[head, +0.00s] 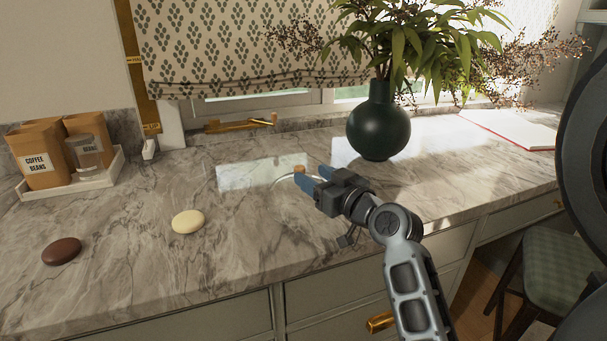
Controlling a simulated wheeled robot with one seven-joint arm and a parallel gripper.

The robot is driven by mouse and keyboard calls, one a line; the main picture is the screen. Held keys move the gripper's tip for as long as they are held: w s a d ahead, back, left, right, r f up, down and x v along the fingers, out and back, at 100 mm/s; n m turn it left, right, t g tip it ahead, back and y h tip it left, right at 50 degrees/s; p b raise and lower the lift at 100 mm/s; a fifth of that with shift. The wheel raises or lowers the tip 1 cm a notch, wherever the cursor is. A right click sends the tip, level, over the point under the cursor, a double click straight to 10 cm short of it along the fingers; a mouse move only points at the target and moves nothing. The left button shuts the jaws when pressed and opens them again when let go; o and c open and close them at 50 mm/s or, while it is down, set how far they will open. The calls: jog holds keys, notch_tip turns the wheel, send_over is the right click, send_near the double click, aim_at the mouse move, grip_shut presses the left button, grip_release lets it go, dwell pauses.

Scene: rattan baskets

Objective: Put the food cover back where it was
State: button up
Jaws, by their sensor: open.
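My gripper (311,176) reaches over the marble counter with its blue fingers apart, pointing left. A small brown knob (299,169) shows just at the fingertips, with a faint pale curved edge below it. This looks like the top and rim of a clear food cover, but most of its outline cannot be made out against the counter. I cannot tell whether the fingers touch the knob. A cream round piece (188,221) lies left of my gripper, and a dark brown round piece (62,251) lies farther left. Both are uncovered.
A dark green vase (380,126) with leafy branches stands behind my gripper. A white tray (78,182) with coffee bean containers sits at the left. An open book (515,127) lies at the back right. The counter (130,270) is clear around the round pieces.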

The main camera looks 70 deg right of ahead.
jog(key=b+v, duration=0.1)
jog(key=v, duration=0.5)
